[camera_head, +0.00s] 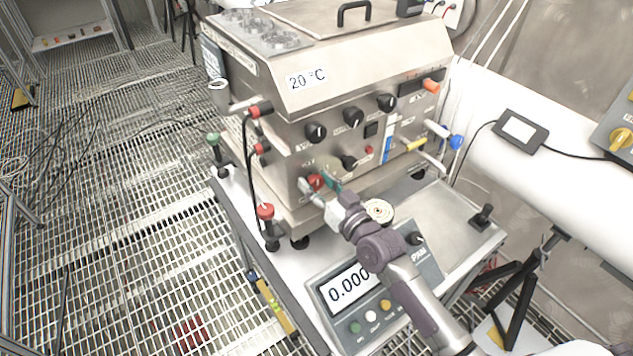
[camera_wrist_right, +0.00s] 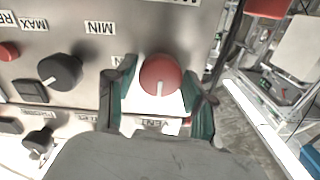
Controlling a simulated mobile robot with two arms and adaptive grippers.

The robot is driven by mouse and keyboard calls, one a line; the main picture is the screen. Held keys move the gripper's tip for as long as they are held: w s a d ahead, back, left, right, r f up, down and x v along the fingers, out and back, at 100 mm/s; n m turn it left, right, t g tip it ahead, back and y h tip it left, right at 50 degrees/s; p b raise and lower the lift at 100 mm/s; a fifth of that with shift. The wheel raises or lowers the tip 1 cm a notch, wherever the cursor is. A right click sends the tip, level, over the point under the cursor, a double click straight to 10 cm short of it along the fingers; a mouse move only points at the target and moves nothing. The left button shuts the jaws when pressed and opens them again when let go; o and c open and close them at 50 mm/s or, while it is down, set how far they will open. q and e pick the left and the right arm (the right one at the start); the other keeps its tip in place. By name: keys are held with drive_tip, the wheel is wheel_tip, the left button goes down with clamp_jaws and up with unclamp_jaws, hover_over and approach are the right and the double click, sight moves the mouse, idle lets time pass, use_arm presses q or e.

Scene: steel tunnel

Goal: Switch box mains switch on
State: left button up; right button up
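A grey box with a yellow rotary switch (camera_head: 620,140) is cut by the right edge of the head view; I cannot read its labels. My right gripper (camera_head: 325,182) is far to the left of it, at the front of a steel machine (camera_head: 330,100). In the right wrist view my right gripper (camera_wrist_right: 160,98) is open, its two green-edged fingers on either side of a red knob (camera_wrist_right: 160,76) with a white pointer line. I cannot tell whether they touch the knob. The red knob also shows in the head view (camera_head: 315,181). My left gripper is not in view.
Several black knobs (camera_head: 353,117) and an orange switch (camera_head: 431,86) stand out from the machine's front. A scale display (camera_head: 350,284) sits on the table below my right arm. A small screen (camera_head: 519,130) is on a white pipe (camera_head: 500,165) at right.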

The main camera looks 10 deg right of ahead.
drive_tip(key=shift+c, duration=1.3)
drive_tip(key=c, duration=0.4)
drive_tip(key=shift+c, duration=0.2)
drive_tip(key=m+p, duration=0.1)
drive_tip(key=m, duration=0.7)
drive_tip(key=shift+w+m, duration=0.1)
drive_tip(key=shift+m, duration=0.3)
drive_tip(key=m, duration=0.4)
drive_tip(key=shift+m+p, duration=0.3)
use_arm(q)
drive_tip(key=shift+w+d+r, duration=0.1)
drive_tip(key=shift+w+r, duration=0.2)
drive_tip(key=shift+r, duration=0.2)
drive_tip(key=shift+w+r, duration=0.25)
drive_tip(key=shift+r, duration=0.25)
use_arm(e)
drive_tip(key=shift+m, duration=2.3)
